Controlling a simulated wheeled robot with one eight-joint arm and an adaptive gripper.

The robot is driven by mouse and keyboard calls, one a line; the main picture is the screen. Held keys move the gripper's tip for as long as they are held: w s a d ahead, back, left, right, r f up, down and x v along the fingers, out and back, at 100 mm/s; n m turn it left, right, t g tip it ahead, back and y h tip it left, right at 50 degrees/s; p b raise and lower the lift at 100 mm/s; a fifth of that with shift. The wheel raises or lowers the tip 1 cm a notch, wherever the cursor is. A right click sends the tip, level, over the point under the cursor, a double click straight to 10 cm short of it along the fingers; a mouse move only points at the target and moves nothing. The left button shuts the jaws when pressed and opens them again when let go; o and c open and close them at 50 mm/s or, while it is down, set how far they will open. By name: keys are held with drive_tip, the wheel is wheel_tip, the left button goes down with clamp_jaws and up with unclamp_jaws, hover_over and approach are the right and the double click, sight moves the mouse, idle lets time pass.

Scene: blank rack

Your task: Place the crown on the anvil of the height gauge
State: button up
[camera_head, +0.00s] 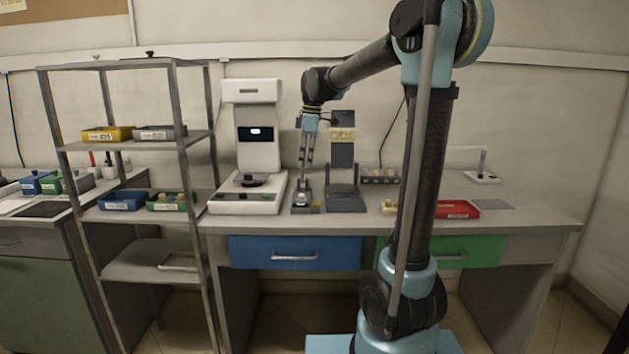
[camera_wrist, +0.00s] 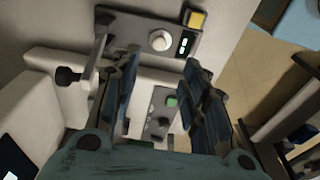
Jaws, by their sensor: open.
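A small grey device with a lit display, which looks like the height gauge (camera_head: 305,207), stands on the bench right of the white machine. It also shows in the wrist view (camera_wrist: 183,62). A pale round piece on its top, which may be the crown (camera_wrist: 160,40), shows beside the display; I cannot tell whether it is the crown or part of the device. My gripper (camera_head: 307,162) points down above this device. In the wrist view its fingers (camera_wrist: 162,62) are apart with nothing visibly held between them. The anvil cannot be made out clearly.
A white machine (camera_head: 260,95) with a screen stands close on the left. A dark grey stand (camera_head: 342,165) stands close on the right. A red tray (camera_head: 457,209) lies on the right of the bench. A shelf rack (camera_head: 180,95) with small trays stands at the left.

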drive_tip(key=s+d+f+m+t, duration=0.1)
drive_tip(key=s+d+f+m, duration=0.25)
drive_tip(key=s+d, duration=0.45)
drive_tip(key=s+d+f+m, duration=0.3)
drive_tip(key=s+d+m, duration=0.2)
drive_tip(key=s, duration=0.4)
drive_tip(key=s+d+f+m, duration=0.3)
drive_tip(key=s+f+m, duration=0.1)
drive_tip(key=s+f, duration=0.3)
drive_tip(key=s+d+f+m+t+h, duration=0.1)
drive_tip(key=s+d+f+m, duration=0.2)
drive_tip(key=s+f+m, duration=0.2)
wheel_tip(320, 180, down, 3)
drive_tip(key=s, duration=0.3)
drive_tip(key=shift+d, duration=0.25)
drive_tip(key=shift+f, duration=0.1)
